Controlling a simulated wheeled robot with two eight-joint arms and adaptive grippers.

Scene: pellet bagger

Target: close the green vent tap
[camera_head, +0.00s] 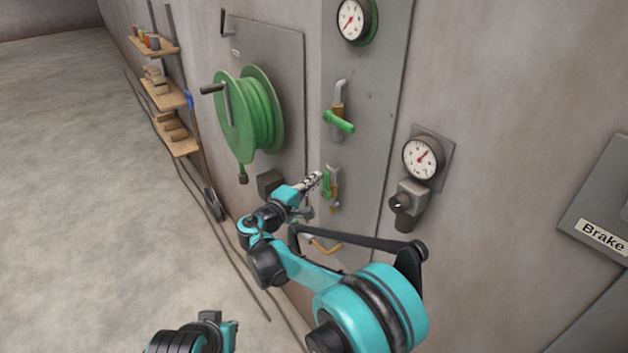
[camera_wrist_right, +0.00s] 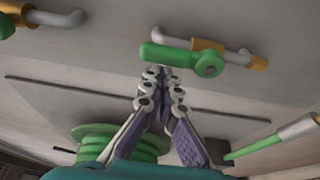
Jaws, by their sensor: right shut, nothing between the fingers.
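Two taps with green levers sit on a tall grey panel. The lower tap (camera_head: 327,183) has its lever upright along its brass and grey pipe. In the right wrist view this lever (camera_wrist_right: 172,56) lies across the upper middle, roughly in line with the pipe. The upper tap (camera_head: 338,121) has its lever sticking out sideways from its pipe. I cannot tell which one is the vent tap. My right gripper (camera_head: 318,178) is shut and empty, its fingertips (camera_wrist_right: 160,72) right by the lower lever; I cannot tell if they touch. My left gripper's fingers do not show.
A green hose reel (camera_head: 258,113) stands out from the wall left of the panel. A gauge (camera_head: 421,157) with a grey valve (camera_head: 407,203) is to the right, another gauge (camera_head: 352,20) above. Wall shelves (camera_head: 163,94) are at the far left. The floor (camera_head: 80,180) there is clear.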

